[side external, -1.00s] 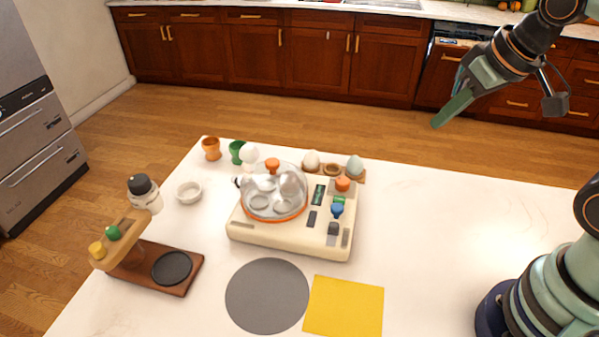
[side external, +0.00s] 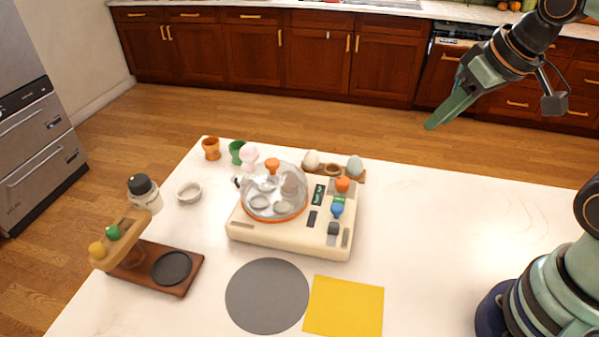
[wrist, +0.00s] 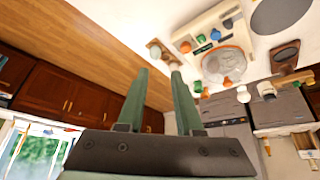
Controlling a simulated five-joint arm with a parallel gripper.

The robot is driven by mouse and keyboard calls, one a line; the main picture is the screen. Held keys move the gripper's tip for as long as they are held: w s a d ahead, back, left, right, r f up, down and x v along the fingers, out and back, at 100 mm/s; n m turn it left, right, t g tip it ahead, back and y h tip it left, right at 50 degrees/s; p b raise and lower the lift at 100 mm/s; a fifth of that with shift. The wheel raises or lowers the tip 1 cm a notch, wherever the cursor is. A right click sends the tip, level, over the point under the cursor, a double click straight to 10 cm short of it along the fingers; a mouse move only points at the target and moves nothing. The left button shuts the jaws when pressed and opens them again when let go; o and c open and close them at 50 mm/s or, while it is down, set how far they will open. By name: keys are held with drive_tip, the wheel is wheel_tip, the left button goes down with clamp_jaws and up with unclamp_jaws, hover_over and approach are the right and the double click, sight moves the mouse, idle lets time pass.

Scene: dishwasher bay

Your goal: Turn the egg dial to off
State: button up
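The cream egg cooker (side external: 265,235) stands on the white counter under a clear dome with an orange knob on top. Its right-hand panel carries an orange dial (side external: 342,184), a blue dial (side external: 337,209) and a dark grey one (side external: 333,229). I cannot tell from their marks which is the egg dial or where each points. My gripper (side external: 430,126) is high in the air, to the right of and beyond the cooker, touching nothing. In the wrist view its green fingers (wrist: 158,71) are apart and empty, and the cooker (wrist: 203,27) shows at upper right.
A wooden holder with eggs (side external: 331,169) sits behind the cooker. Several cups and a white bowl (side external: 189,192) are to its left. A wooden stand (side external: 190,276), a grey round mat (side external: 267,295) and a yellow square (side external: 344,306) lie nearer.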

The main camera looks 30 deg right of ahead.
drive_tip(key=o, duration=0.4)
drive_tip(key=shift+w+a, duration=0.15)
drive_tip(key=shift+w, duration=0.15)
drive_tip(key=m+g, duration=0.6)
hover_over(343, 180)
wheel_tip(343, 180, down, 8)
wheel_tip(343, 180, down, 12)
drive_tip(key=shift+r, duration=0.2)
clamp_jaws()
